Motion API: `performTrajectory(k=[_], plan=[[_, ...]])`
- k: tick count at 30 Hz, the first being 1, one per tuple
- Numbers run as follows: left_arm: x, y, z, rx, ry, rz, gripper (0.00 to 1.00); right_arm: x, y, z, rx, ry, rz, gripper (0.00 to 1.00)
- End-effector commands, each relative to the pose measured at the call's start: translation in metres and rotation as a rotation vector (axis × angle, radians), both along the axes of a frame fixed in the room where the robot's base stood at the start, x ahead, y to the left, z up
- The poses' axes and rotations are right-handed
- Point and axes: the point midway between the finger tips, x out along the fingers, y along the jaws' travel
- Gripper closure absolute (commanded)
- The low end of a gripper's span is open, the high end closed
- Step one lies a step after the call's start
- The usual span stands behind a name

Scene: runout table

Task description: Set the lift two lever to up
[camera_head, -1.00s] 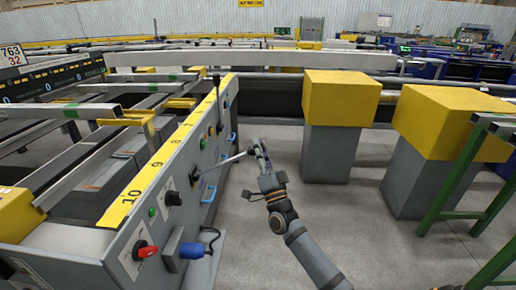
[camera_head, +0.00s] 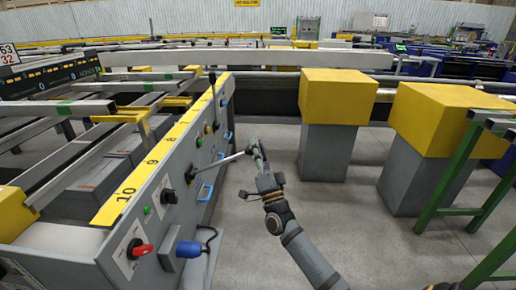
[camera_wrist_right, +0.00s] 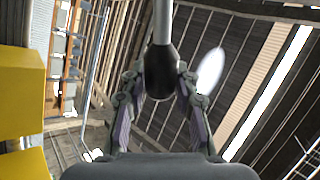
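A lever (camera_head: 218,166) with a pale rod sticks out from a black base on the side of the grey control panel (camera_head: 172,185), rising slightly towards its outer end. My right gripper (camera_head: 256,151) is at that outer end. In the right wrist view the lever's black knob (camera_wrist_right: 160,72) sits between the two fingers of my right gripper (camera_wrist_right: 160,85), which look closed against its sides. A second lever (camera_head: 212,88) with a dark knob stands upright farther along the panel. Labels naming the levers are too small to read. My left gripper is out of view.
A red switch (camera_head: 140,250), a blue plug (camera_head: 188,249) and blue handles (camera_head: 205,192) stick out from the panel. Yellow-topped blocks (camera_head: 338,95) and a green frame (camera_head: 455,175) stand to the right. The floor (camera_head: 330,215) between is clear.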

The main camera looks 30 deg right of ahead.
Motion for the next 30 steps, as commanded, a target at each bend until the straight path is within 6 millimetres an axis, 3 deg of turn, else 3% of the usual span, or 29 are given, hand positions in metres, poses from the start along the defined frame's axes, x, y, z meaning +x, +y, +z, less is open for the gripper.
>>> performTrajectory(k=[1, 4, 14, 30], plan=[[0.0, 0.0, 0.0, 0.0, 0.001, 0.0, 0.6, 0.0, 0.0, -0.001, 0.0, 0.001, 0.0, 0.61], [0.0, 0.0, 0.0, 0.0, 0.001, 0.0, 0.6, 0.0, 0.0, 0.0, 0.0, 0.0, 0.0, 0.48], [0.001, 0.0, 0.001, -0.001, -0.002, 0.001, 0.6, -0.002, 0.0, -0.001, 0.0, -0.001, 0.0, 0.48], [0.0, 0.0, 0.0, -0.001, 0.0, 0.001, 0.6, -0.084, 0.014, -0.069, -0.001, 0.002, 0.0, 0.48]])
